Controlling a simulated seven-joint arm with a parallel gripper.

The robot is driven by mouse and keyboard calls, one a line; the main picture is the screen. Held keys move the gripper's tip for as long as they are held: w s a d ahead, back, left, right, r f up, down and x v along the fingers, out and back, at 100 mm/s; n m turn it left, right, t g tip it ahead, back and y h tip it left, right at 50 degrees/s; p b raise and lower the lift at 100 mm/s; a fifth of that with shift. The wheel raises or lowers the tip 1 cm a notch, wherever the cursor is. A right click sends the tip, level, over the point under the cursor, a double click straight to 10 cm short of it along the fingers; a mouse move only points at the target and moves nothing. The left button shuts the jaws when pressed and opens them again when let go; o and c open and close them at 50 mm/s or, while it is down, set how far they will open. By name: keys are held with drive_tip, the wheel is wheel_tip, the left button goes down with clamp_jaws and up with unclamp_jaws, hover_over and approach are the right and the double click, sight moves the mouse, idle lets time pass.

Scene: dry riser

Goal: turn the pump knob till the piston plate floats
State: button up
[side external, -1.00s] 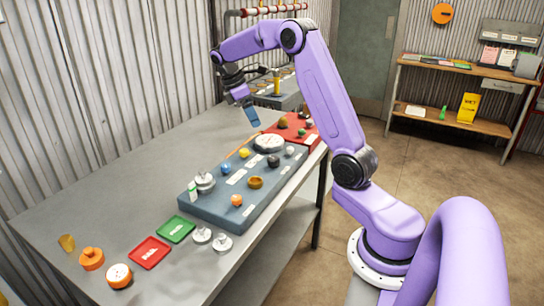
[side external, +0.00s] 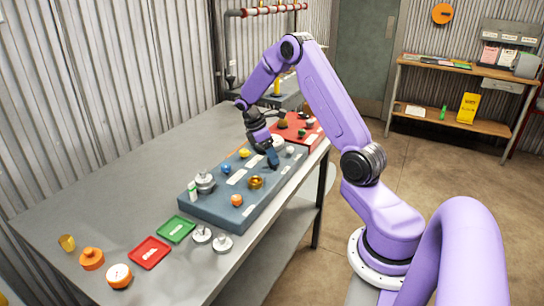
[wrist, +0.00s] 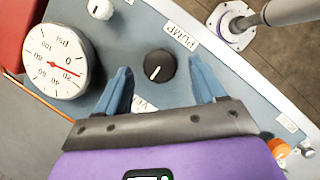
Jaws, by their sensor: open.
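The black pump knob (wrist: 160,67) with a white pointer line sits on the blue-grey panel beside a PUMP label. My gripper (wrist: 160,66) is open, with its blue fingers on either side of the knob in the wrist view; I cannot tell whether they touch it.
A white knob (wrist: 101,9) and an orange knob (wrist: 279,147) are on the panel. A red panel (side external: 300,128) lies behind. Green tray (side external: 176,229), red tray (side external: 150,252), silver weights (side external: 221,243) and orange pieces (side external: 92,258) are in front. The table's left side is clear.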

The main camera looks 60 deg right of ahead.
drive_tip(key=shift+x, duration=1)
drive_tip(key=c, duration=1.1)
drive_tip(key=shift+o, duration=0.2)
